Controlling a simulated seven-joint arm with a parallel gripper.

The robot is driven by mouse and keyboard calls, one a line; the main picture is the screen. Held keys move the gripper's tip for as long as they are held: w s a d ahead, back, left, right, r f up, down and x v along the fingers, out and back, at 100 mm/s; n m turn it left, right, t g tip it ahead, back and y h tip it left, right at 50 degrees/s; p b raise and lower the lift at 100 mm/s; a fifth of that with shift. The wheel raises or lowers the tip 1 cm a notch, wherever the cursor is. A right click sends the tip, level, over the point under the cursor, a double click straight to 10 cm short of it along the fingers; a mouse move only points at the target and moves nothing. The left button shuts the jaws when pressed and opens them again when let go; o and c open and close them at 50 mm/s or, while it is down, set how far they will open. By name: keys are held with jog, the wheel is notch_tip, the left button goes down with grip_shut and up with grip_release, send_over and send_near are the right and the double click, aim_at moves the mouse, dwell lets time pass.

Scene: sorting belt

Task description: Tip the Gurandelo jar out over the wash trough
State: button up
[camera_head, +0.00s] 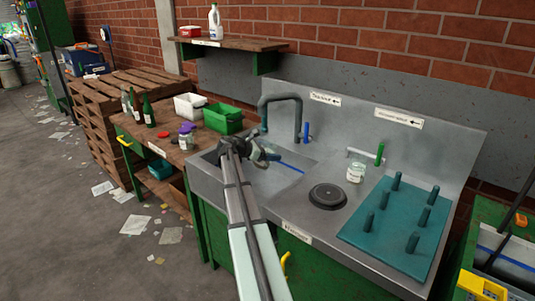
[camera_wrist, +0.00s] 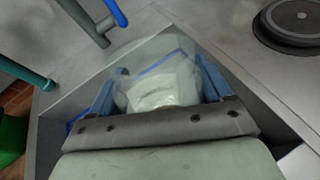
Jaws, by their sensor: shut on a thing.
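My gripper (camera_head: 262,154) is over the wash trough (camera_head: 278,182), the sunken basin at the left end of the steel counter. In the wrist view, the blue fingers of my gripper (camera_wrist: 158,86) are shut on a clear jar (camera_wrist: 150,62) with something pale at it, label or contents. The jar's name cannot be read, and its tilt is hard to tell. The arm and gripper mostly hide it in the head view. Another clear jar with a pale label (camera_head: 355,173) stands on the counter, right of the trough.
A tap (camera_head: 290,98) rises behind the trough. A round black plate (camera_head: 327,196) and a teal peg board (camera_head: 393,225) lie to the right. The wooden bench (camera_head: 150,135) at left holds green bottles (camera_head: 148,112), a jar (camera_head: 186,141), and white and green bins (camera_head: 222,120).

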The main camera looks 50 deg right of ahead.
jog(key=shift+s+d+n+g+h, duration=0.35)
jog(key=shift+n+g+h, duration=0.1)
jog(key=shift+h, duration=0.5)
jog(key=shift+s+d+n+g+h, duration=0.25)
jog(key=shift+d+n+g+h, duration=0.15)
jog(key=shift+h, duration=0.55)
jog(key=shift+a, duration=0.1)
